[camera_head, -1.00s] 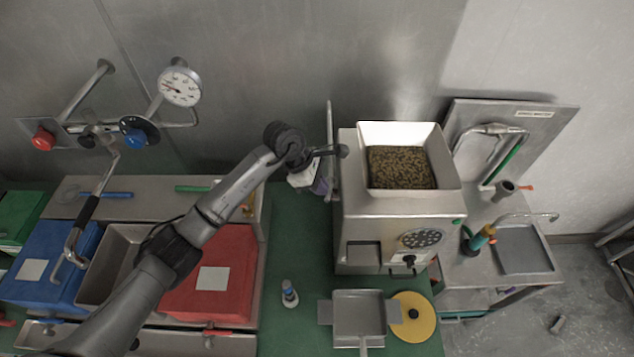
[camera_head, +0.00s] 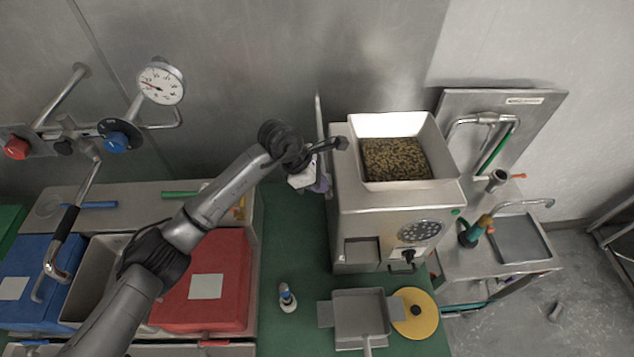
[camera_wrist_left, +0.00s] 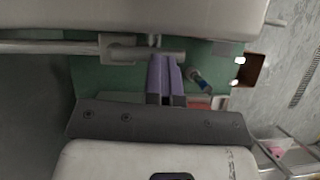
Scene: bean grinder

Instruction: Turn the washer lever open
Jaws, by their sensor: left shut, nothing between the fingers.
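The bean grinder (camera_head: 395,210) is a metal box with a bean-filled hopper. A thin upright metal rod (camera_head: 321,125) stands at its left side; I take it to be the washer lever, but I cannot be sure. My left gripper (camera_head: 322,186), with purple fingers, is low beside the grinder's left wall. In the left wrist view its fingers (camera_wrist_left: 166,80) are shut and empty. Their tips are close to a metal rod (camera_wrist_left: 50,47) with a short cylindrical joint (camera_wrist_left: 150,54). I cannot tell if they touch it. My right gripper is out of view.
A small bottle (camera_head: 287,298), a metal tray (camera_head: 360,315) and a yellow disc (camera_head: 413,313) are on the green surface (camera_head: 275,240). A red bin (camera_head: 205,285) lies under my left arm. A sink table (camera_head: 520,255) stands at the right.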

